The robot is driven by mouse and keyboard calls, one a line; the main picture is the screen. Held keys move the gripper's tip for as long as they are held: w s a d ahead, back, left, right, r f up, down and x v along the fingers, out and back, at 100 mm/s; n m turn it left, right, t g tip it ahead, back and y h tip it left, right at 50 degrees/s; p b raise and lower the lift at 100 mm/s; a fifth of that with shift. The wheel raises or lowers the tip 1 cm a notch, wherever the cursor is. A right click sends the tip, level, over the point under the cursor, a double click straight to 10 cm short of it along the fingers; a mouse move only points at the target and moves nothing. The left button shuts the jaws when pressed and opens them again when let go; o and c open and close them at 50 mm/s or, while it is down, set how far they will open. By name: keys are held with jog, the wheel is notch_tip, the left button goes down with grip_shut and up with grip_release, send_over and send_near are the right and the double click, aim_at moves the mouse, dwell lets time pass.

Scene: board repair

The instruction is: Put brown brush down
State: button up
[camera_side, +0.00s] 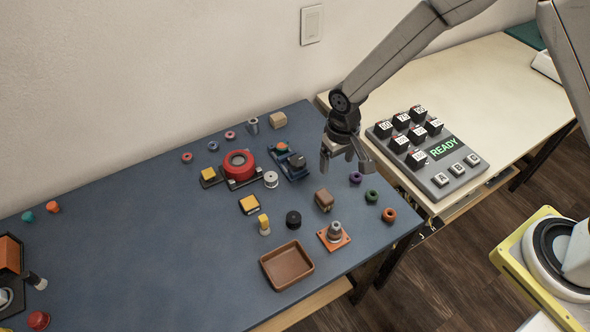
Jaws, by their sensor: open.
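A small brown block-shaped piece (323,200), which looks like the brown brush, rests on the blue-grey mat (160,250) near the right side. It is too small to make out bristles. My gripper (346,166) hangs above the right part of the mat, up and a little right of the brown piece in the picture. Its fingers are spread and nothing shows between them. The gripper and the brown piece look apart.
A brown tray (287,266) is empty. A metal piece on an orange plate (334,236) stands beside it. Purple (355,178), green (371,196) and orange (389,215) rings line the right edge. A button panel (427,150) reads READY. The mat's left-middle is clear.

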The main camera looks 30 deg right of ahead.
jog(key=s+d+r+t, duration=0.2)
jog(key=s+d+r, duration=0.9)
jog(key=s+d, duration=0.1)
jog(key=shift+s+d, duration=0.4)
jog(key=shift+s, duration=0.25)
jog(key=shift+r, duration=0.1)
jog(key=shift+o, duration=1)
jog(key=shift+w, duration=0.1)
